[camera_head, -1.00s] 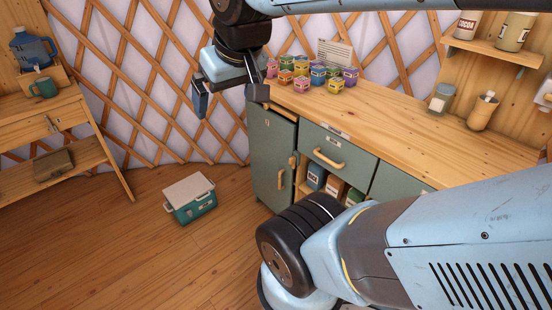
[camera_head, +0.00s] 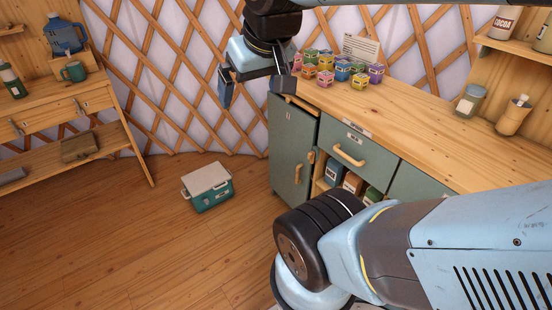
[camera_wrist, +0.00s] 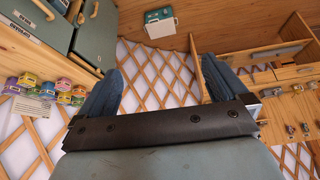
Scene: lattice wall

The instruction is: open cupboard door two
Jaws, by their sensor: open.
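The green cupboard door (camera_head: 290,150) is on the left end of the cabinet under the wooden counter. It has a small mark near its top that I cannot read, and an upright wooden handle (camera_head: 298,172). I cannot tell whether it is slightly ajar. My gripper (camera_head: 255,90) is open and empty, above and left of this door, near the counter's left end. In the wrist view, the open fingers (camera_wrist: 160,88) have nothing between them but the lattice wall behind. Part of the green cabinet (camera_wrist: 88,35) shows at the upper left there.
A drawer (camera_head: 352,150) and an open shelf with boxes are right of the door. A teal cooler box (camera_head: 208,188) is on the floor. A wooden side table (camera_head: 95,110) stands left. The floor before the door looks clear.

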